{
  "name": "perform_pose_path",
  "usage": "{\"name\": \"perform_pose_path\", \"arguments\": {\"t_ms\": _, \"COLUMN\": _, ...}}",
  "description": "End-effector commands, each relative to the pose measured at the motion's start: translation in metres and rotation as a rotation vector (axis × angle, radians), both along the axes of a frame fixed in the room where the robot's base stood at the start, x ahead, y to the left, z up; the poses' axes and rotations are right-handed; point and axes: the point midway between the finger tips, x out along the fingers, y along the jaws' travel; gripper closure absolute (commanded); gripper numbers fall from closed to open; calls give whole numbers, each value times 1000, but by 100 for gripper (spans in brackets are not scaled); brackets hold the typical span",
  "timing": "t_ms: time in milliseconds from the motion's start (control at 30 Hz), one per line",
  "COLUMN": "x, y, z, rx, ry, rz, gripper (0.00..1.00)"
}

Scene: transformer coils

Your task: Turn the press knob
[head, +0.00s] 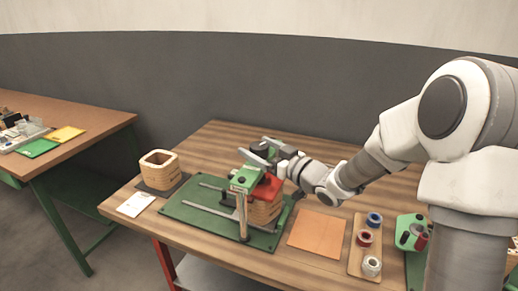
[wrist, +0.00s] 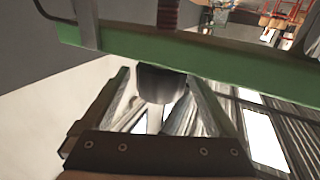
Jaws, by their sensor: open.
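The press (head: 243,180) stands on a green baseplate (head: 190,206) on the wooden table, with a red block (head: 266,188) on a wooden coil (head: 264,210) in it. My gripper (head: 262,150) is at the top of the press, its fingers spread. In the wrist view, the dark round knob (wrist: 160,84) is between the two open fingers of my gripper (wrist: 160,100), close to the press's green crossbar (wrist: 200,58). I cannot tell whether the fingers touch it. A dark red screw (wrist: 168,14) shows beyond the crossbar. The knob is hidden in the head view.
A hollow wooden coil (head: 158,170) and a white card (head: 136,204) are at the left. An orange sheet (head: 318,232) and a board with several spools (head: 364,262) lie right of the press. A second table (head: 90,118) stands at the far left.

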Motion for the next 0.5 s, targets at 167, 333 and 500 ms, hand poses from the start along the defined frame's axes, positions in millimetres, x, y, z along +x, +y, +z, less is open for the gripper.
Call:
{"name": "perform_pose_path", "arguments": {"t_ms": 167, "x": 0, "y": 0, "z": 0, "rx": 0, "ry": 0, "rz": 0, "gripper": 6}}
{"name": "perform_pose_path", "arguments": {"t_ms": 333, "x": 0, "y": 0, "z": 0, "rx": 0, "ry": 0, "rz": 0, "gripper": 31}}
{"name": "perform_pose_path", "arguments": {"t_ms": 500, "x": 0, "y": 0, "z": 0, "rx": 1, "ry": -1, "rz": 0, "gripper": 62}}
